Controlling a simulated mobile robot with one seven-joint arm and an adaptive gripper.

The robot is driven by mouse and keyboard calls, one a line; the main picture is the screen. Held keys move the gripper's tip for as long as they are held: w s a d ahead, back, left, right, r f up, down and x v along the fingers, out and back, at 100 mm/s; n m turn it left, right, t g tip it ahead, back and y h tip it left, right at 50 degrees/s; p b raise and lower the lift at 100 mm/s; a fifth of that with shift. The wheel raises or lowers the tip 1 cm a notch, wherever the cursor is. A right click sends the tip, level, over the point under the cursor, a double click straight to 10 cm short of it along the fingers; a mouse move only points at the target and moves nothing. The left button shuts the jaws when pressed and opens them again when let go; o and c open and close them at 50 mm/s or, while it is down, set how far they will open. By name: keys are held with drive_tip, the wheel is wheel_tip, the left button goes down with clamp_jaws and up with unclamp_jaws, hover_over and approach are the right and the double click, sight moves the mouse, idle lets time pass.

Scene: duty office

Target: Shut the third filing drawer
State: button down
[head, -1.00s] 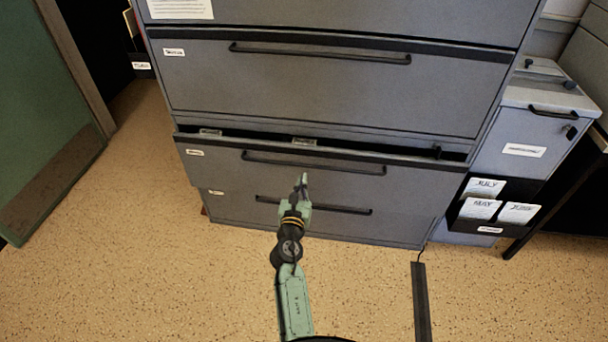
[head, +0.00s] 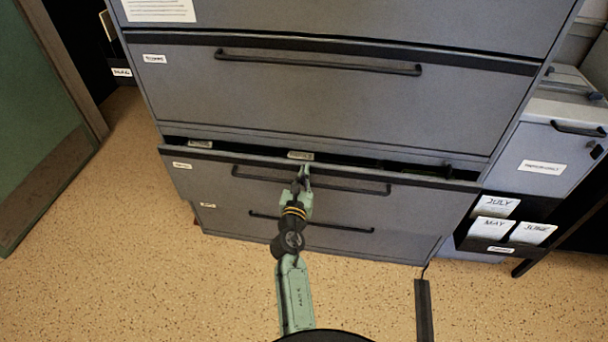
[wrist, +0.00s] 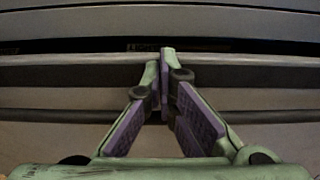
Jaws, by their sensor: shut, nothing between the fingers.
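The grey filing cabinet (head: 320,105) fills the upper middle of the head view. Its third drawer (head: 215,181) stands partly open, with a dark gap and small tab labels showing along its top. The drawer's black bar handle (head: 350,187) runs across its front. My gripper (head: 304,170) is shut and empty, in front of the drawer's upper edge near the handle's middle. In the wrist view my closed fingertips (wrist: 162,55) overlap the drawer's front top edge (wrist: 70,75); I cannot tell whether they touch it. The handle (wrist: 50,115) passes behind the fingers.
The drawer above (head: 310,95) and the bottom drawer (head: 230,222) look shut. A smaller grey cabinet (head: 540,140) and a black holder with month cards (head: 495,228) stand at the right. A green door panel (head: 35,130) is at the left. Speckled floor (head: 160,285) is clear in front.

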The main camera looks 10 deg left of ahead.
drive_tip(key=w, duration=0.3)
drive_tip(key=shift+p, duration=0.3)
drive_tip(key=shift+s, duration=0.1)
